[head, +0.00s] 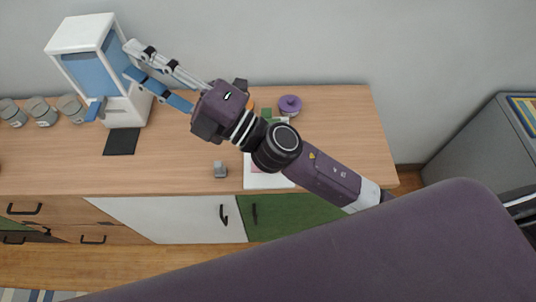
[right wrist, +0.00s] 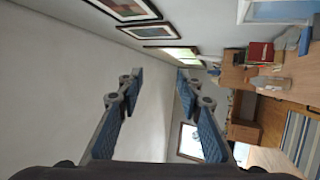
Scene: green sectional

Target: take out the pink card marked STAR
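A white board or tray (head: 262,181) lies on the sideboard, mostly hidden under my right arm. A small pink patch (head: 255,168) shows on it beside the arm; I cannot tell whether this is the pink card, and no STAR mark is readable. A green patch (head: 267,113) shows beyond the arm. My right gripper (head: 130,59) is raised over the sideboard and points left, its fingers overlapping the white and blue machine in the picture. In the right wrist view its two blue-padded fingers (right wrist: 157,78) are apart with nothing between them. My left gripper is not in view.
The white and blue machine (head: 84,35) stands at the back left by several grey canisters (head: 42,112) and a black mat (head: 120,142). A small grey object (head: 220,170) and a purple lidded pot (head: 290,104) stand on the sideboard (head: 340,130). Its right end is clear.

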